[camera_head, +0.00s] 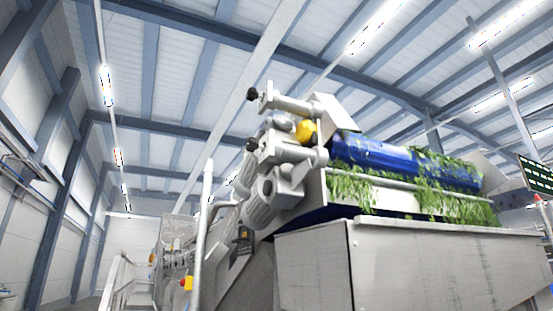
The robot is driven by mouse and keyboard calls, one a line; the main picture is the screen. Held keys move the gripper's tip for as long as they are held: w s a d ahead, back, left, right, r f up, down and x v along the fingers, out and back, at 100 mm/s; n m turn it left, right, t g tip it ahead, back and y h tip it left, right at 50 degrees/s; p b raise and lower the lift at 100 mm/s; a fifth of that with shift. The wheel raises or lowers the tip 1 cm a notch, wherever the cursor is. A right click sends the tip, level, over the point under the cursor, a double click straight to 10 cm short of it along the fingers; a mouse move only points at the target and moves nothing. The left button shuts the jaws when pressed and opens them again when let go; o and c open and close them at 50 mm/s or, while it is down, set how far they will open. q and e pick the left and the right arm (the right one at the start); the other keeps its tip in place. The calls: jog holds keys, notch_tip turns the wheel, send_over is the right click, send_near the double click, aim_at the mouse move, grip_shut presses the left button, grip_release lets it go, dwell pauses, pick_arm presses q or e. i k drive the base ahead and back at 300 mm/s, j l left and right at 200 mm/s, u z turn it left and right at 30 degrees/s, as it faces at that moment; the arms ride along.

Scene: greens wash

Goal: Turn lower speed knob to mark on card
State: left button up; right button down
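Two small dark knobs stick out at the left end of the machine's upper roller: an upper knob (252,94) and a lower knob (251,144). I cannot tell whether either is a speed knob, and any pointer on them is too small to read. A small dark plate with a yellow patch (244,238) is on the machine's side; I cannot tell whether it is the card. No mark is readable. Neither of my grippers shows in the head view.
A blue roller (405,163) and belt carry leafy greens (350,190) above a grey metal housing (420,268). A yellow round part (306,132) sits by the roller end. A yellow-and-red button box (186,283) and railing (120,280) are at lower left. A display (537,175) hangs right.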

aim_at(252, 144)
jog(key=k+j, duration=0.15)
jog(key=j, duration=0.15)
jog(key=k+j, duration=0.15)
jog(key=j, duration=0.15)
jog(key=z, duration=4.6)
jog(key=k+z, duration=0.2)
jog(key=k, duration=1.75)
